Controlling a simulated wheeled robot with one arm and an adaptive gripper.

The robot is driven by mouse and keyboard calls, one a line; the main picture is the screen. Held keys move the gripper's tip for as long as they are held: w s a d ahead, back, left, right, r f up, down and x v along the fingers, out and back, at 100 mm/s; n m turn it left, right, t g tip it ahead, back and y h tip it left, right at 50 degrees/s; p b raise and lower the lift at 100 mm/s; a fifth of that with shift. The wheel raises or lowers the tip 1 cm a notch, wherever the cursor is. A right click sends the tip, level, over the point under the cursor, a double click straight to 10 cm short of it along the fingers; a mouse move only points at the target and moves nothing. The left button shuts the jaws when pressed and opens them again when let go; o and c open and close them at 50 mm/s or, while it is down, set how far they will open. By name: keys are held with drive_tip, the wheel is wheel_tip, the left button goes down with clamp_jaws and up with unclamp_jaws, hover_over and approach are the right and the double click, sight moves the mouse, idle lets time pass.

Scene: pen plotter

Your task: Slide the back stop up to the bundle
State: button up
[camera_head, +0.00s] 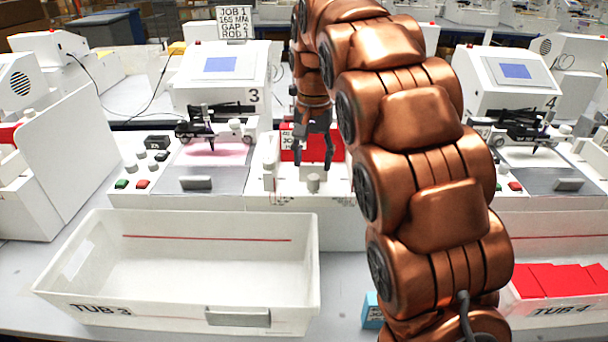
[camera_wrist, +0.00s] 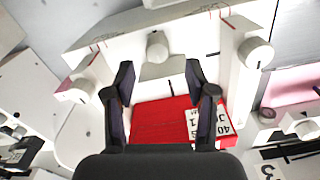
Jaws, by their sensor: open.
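The red bundle (camera_head: 318,143) lies in a white feeder at station 3, partly behind my gripper. In the wrist view the bundle (camera_wrist: 160,120) has a white printed label. A white block with a round knob, which looks like the back stop (camera_wrist: 157,45), stands apart from the bundle, with a strip of white bed between them. Its knob (camera_head: 313,183) shows in the head view below my fingertips. My gripper (camera_head: 314,165) points down, open and empty. In the wrist view my gripper (camera_wrist: 159,67) has one finger on each side of the block; contact is not visible.
White side walls with round knobs (camera_wrist: 256,52) flank the feeder bed. Plotter 3 (camera_head: 215,75) stands left and plotter 4 (camera_head: 515,80) right. An empty white tub 3 (camera_head: 180,285) is at front left. Red sheets (camera_head: 555,281) lie in the right tub.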

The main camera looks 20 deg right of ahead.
sight(313, 176)
drive_tip(key=shift+f+p, duration=0.3)
drive_tip(key=shift+f, duration=2)
clamp_jaws()
